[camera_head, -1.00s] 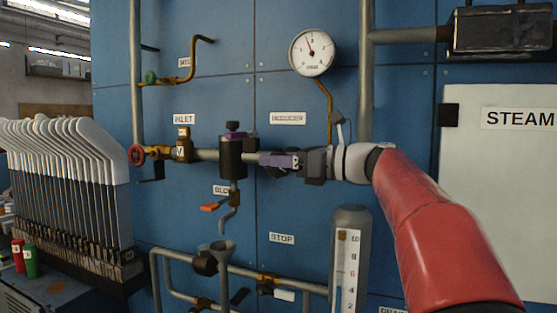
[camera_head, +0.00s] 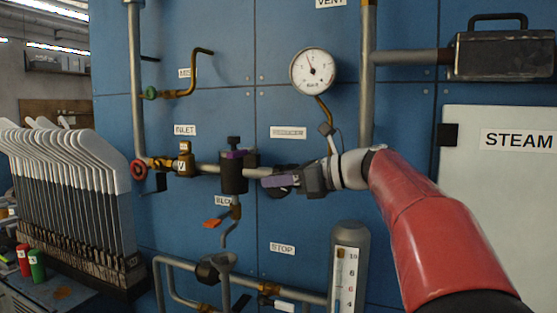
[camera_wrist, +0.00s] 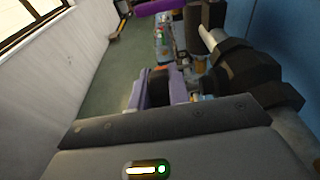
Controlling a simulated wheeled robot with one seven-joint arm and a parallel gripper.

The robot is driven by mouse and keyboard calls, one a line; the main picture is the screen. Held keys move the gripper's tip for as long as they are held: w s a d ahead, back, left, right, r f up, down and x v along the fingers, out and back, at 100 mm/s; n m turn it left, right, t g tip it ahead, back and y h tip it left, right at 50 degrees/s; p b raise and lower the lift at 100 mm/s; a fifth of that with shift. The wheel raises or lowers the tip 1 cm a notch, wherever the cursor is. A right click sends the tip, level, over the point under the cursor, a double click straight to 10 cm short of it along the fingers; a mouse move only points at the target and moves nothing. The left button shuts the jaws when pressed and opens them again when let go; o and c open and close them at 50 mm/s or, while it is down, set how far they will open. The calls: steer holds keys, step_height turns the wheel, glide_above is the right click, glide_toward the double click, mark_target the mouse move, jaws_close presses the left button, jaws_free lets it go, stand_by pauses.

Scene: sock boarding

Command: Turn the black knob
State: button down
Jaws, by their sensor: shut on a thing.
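My gripper (camera_head: 268,182), with purple fingers, is at the pipe just right of the black cylindrical regulator body (camera_head: 234,178), below the reducer label. In the wrist view my gripper (camera_wrist: 157,92) has its two purple fingers closed on a dark piece, which looks like the black knob (camera_wrist: 158,86). In the head view the black knob (camera_head: 279,191) shows only partly, behind and below the fingers. Its face and any marking are hidden. The round white gauge (camera_head: 313,71) above has its needle pointing up and slightly left.
A red handwheel (camera_head: 138,170) and brass inlet valve lie left on the same pipe. An orange lever (camera_head: 216,224) hangs below the regulator. A sight tube (camera_head: 346,270) stands below my wrist. White sock boards (camera_head: 60,185) stand at left.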

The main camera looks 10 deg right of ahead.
steer(key=shift+w+a+r+g+h+p, duration=0.15)
steer(key=shift+r+g+h+p, duration=0.35)
steer(key=shift+p, duration=0.55)
steer(key=shift+f+g+h, duration=0.3)
steer(key=shift+f+h, duration=0.1)
steer(key=shift+h, duration=0.1)
steer(key=shift+w+a+f+g+h, duration=0.1)
steer(key=shift+f+g+h, duration=0.05)
steer(key=shift+g+h, duration=0.65)
steer(key=shift+a+f+g+h, duration=0.15)
steer(key=shift+g+h, duration=0.35)
steer(key=shift+h, duration=0.6)
steer(key=shift+d, duration=0.1)
steer(key=c, duration=1.3)
jaws_free()
steer(key=v, duration=0.7)
steer(key=shift+d+r, duration=0.15)
steer(key=shift+r, duration=0.2)
